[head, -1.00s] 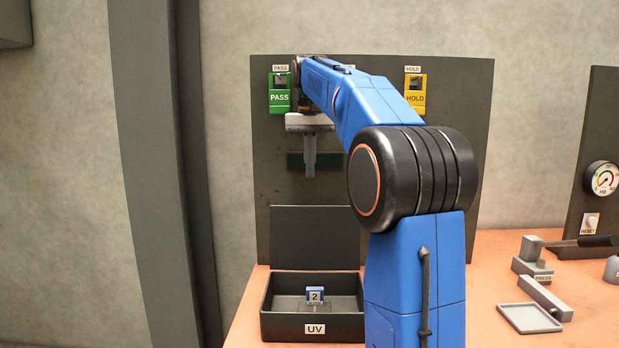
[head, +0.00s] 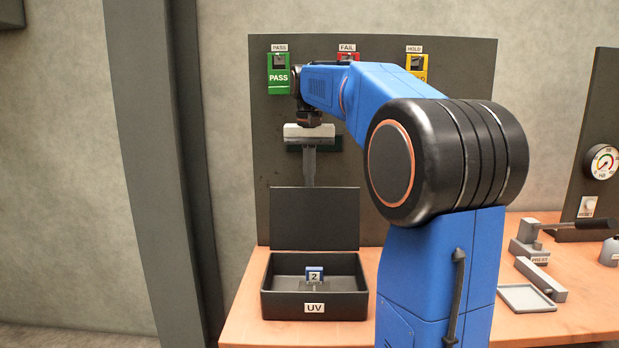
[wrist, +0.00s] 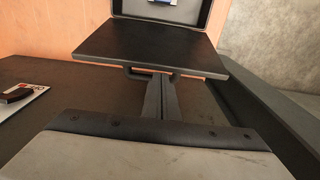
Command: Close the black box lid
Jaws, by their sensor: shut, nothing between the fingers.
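The black box (head: 314,306) with a UV label stands on the table at the left. Its lid (head: 314,218) is upright at the back, so the box is open.
A dark panel (head: 430,180) with PASS (head: 279,77), FAIL and HOLD tags stands close behind the box. To the right are a press (head: 530,240), a grey tray (head: 526,297) and a gauge panel (head: 604,165).

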